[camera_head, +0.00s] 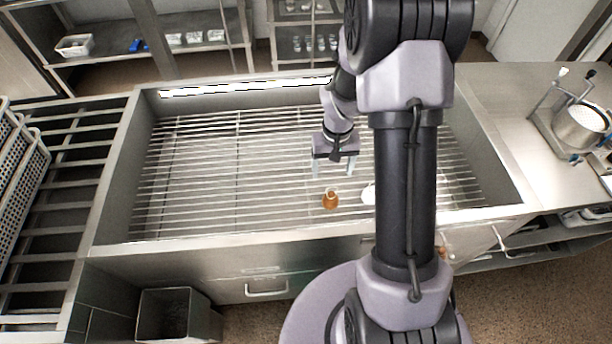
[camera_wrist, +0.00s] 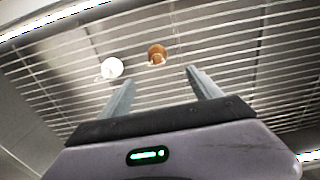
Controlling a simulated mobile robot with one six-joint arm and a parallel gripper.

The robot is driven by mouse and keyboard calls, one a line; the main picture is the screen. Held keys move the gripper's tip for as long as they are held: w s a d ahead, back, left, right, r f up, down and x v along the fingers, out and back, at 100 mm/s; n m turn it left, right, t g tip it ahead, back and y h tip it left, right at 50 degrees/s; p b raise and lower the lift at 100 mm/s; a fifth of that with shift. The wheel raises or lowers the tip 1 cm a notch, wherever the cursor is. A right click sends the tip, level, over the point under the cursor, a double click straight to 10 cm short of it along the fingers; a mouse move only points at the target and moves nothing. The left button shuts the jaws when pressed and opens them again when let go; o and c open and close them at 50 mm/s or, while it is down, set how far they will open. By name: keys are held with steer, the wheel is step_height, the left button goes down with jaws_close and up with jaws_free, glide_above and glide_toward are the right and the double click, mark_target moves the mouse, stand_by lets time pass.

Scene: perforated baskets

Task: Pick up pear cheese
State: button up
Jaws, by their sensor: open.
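A small orange-brown, pear-shaped piece (camera_head: 330,200), which looks like the pear cheese, sits on the wire rack in the sink-like basin near its front edge. It also shows in the wrist view (camera_wrist: 157,53), beyond and between my fingertips. A white rounded piece (camera_wrist: 112,68) lies beside it; in the head view this white piece (camera_head: 368,194) is partly hidden by my arm. My gripper (camera_head: 334,170) is open and empty above the rack, a little behind the orange-brown piece. Both fingers show in the wrist view (camera_wrist: 160,80), touching nothing.
The wire rack (camera_head: 220,170) is otherwise bare, with raised metal walls around it. A perforated basket (camera_head: 22,185) stands at the left on slats. A metal pot on a stand (camera_head: 580,125) is on the right counter. Shelves with containers are behind.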

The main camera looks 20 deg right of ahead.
mark_target(331, 193)
steer(key=f+b, duration=0.1)
steer(key=f, duration=0.4)
steer(key=f+b, duration=0.2)
steer(key=f, duration=0.3)
steer(key=f+b, duration=0.2)
steer(key=f, duration=0.3)
steer(key=shift+s+d, duration=0.25)
steer(key=shift+d, duration=0.05)
steer(key=shift+r, duration=0.1)
